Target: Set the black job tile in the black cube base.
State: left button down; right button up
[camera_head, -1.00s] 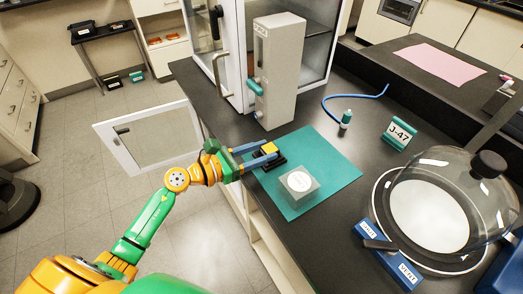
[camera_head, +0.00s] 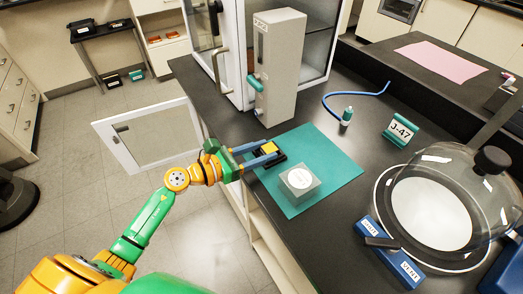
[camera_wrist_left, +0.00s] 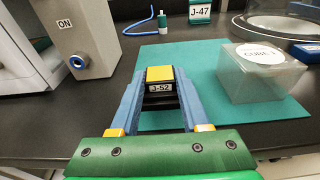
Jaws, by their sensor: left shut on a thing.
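My left gripper (camera_head: 273,151) is over the left part of the teal mat, its blue fingers on either side of a small yellow-topped block (camera_head: 269,148). The gripper is shut on this block. In the left wrist view the block (camera_wrist_left: 160,73) shows a dark front with the label J-52. A flat black piece (camera_head: 277,165) lies under and around the block on the mat; I take it for the black cube base. The fingers partly hide it, and I cannot tell whether the block rests in it. My right gripper is not in view.
A clear box (camera_head: 299,181) with a white CUBE-1 label stands on the teal mat (camera_head: 335,163), right of the gripper. A grey ON unit (camera_head: 281,75) stands behind. A J-47 sign (camera_head: 400,133), small bottle (camera_head: 346,117) and glass dome (camera_head: 440,205) stand to the right.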

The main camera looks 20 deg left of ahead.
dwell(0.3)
pick_arm(q)
jog(key=shift+r+p, duration=0.75)
jog(key=shift+p, duration=0.05)
jog(key=c, duration=1.2)
grip_release()
jog(key=shift+f, duration=0.1)
grip_shut()
jog(key=shift+f, duration=0.15)
jog(key=shift+f, duration=0.15)
